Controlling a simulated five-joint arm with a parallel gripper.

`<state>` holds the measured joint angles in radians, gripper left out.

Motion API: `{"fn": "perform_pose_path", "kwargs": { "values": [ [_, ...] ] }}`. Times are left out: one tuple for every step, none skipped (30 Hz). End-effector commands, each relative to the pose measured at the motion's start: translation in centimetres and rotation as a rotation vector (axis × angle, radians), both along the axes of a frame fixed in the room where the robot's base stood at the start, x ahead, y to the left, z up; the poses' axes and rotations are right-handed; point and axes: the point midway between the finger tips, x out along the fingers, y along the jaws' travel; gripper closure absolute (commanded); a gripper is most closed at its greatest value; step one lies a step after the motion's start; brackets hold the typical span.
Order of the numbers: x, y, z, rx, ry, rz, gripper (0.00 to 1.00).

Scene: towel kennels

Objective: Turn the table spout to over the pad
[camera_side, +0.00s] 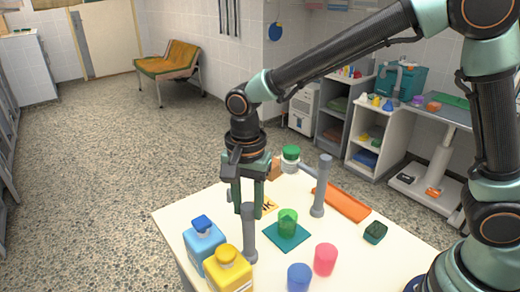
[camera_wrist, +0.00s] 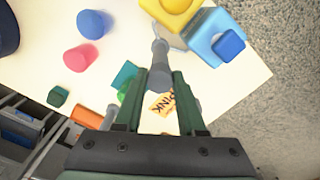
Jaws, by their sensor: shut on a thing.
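A grey spout-like piece (camera_side: 249,240) stands upright at the front left of the white table; in the wrist view the grey piece (camera_wrist: 160,68) lies between my fingertips. My gripper (camera_side: 246,210) points down and is shut on its upper part. The teal pad (camera_side: 288,246) lies to the right of that piece, apart from it, with a translucent green cup (camera_side: 288,222) on it. In the wrist view the pad (camera_wrist: 123,75) is left of my fingers. A second grey post (camera_side: 321,187) stands behind the pad. My fingers partly hide the held piece.
A blue bottle (camera_side: 204,244) and a yellow bottle (camera_side: 228,272) stand close to the held piece. A pink cup (camera_side: 325,259), blue cup (camera_side: 298,277) and dark green block (camera_side: 375,232) are to the right. An orange strip (camera_side: 341,202) and a lettered card (camera_side: 268,205) lie behind.

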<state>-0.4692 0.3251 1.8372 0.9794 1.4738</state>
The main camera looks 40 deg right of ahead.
Motion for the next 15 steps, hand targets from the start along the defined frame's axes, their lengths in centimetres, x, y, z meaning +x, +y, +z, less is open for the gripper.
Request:
{"fn": "perform_pose_path", "kwargs": {
  "values": [
    [-0.01,-0.04,0.17,-0.001,0.001,-0.042,1.00],
    [-0.01,-0.04,0.17,-0.001,0.001,-0.070,1.00],
    [-0.01,-0.04,0.17,-0.001,0.001,-0.108,1.00],
    [-0.01,-0.04,0.17,-0.001,0.001,-0.136,1.00],
    [-0.01,-0.04,0.18,-0.001,0.001,-0.165,1.00],
    [-0.01,-0.04,0.18,-0.001,0.001,-0.203,1.00],
    [-0.01,-0.04,0.18,-0.001,0.001,-0.232,1.00],
    [-0.01,-0.04,0.18,-0.001,0.001,-0.260,1.00],
    [-0.01,-0.04,0.18,-0.001,0.001,-0.298,1.00],
    [-0.01,-0.04,0.19,-0.001,0.001,-0.327,1.00],
    [-0.01,-0.04,0.19,-0.001,0.001,-0.355,1.00],
    [0.00,-0.04,0.19,-0.001,0.001,-0.394,1.00],
    [0.00,-0.04,0.19,-0.001,0.001,-0.422,1.00],
    [0.00,-0.04,0.20,-0.001,0.001,-0.450,1.00],
    [0.00,-0.04,0.20,-0.001,0.001,-0.489,1.00]
  ]
}}
